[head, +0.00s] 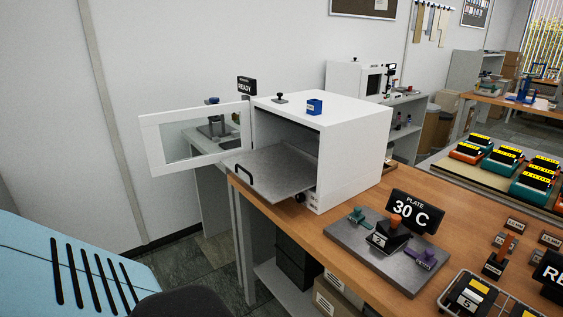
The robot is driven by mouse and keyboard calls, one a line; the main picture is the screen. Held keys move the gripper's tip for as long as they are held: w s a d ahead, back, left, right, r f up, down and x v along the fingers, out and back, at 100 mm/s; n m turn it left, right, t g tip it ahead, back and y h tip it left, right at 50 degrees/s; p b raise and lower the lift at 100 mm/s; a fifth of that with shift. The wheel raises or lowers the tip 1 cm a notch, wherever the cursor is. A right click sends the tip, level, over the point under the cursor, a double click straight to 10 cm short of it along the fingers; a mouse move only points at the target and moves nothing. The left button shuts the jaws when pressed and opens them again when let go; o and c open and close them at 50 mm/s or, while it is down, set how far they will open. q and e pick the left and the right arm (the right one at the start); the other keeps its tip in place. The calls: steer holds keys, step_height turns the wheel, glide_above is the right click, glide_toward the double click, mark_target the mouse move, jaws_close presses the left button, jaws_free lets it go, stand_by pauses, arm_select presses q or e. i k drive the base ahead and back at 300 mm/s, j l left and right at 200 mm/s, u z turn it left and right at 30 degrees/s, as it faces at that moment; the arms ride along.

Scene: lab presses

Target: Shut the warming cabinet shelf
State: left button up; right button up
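The warming cabinet (353,157) is a white box on the wooden bench, with its windowed door (160,140) swung open to the left. Its grey metal shelf (276,174) is slid out through the front opening and sticks out past the cabinet front. A dark handle (242,175) is at the shelf's front left edge. The shelf looks empty. Neither of my grippers is in view.
A grey plate (345,237) with a "30 C" sign (411,212) and small tools sits right of the cabinet. A wire basket (450,291) is at the front right. The floor before the shelf looks clear.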

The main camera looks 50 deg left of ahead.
mark_target(279, 171)
steer(key=i+j, duration=0.2)
steer(key=i, duration=0.2)
steer(key=i+j, duration=0.15)
steer(key=i, duration=0.3)
steer(key=u, duration=1.85)
steer(key=z, duration=0.4)
steer(key=k+z, duration=0.15)
steer(key=z, duration=0.7)
steer(key=k+l, duration=0.05)
steer(key=l, duration=0.05)
